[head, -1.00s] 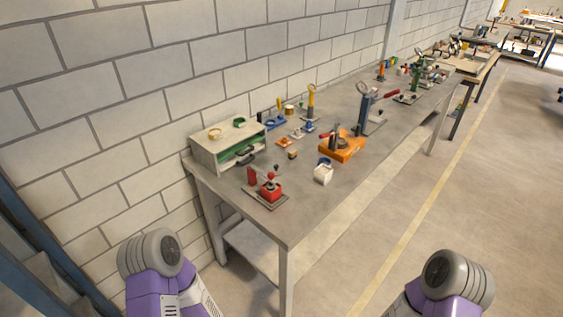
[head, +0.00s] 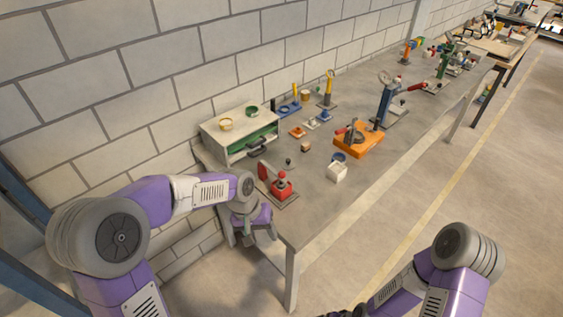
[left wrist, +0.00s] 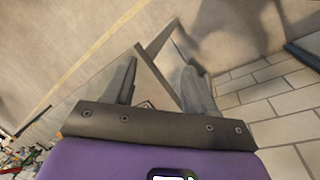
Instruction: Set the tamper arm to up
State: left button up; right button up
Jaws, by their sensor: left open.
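No part is marked as the tamper arm, and I cannot tell which device carries it. A small red device (head: 282,188) with a red knob and an upright red plate stands on a base plate at the bench's near end. Farther back is a blue-grey upright press (head: 385,103) with a red-handled lever sticking out to the right. An orange fixture (head: 360,144) with a dark upright part lies between them. My left gripper (head: 251,237) is open and empty, pointing down at the bench's near-left edge beside the red device. It also shows open in the left wrist view (left wrist: 163,85).
The grey bench (head: 325,208) runs back along the block wall. A cream box (head: 225,137) with a green compartment and dark handle stands near the wall.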

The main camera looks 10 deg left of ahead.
aim_at(280, 184)
jog(key=i, duration=0.9)
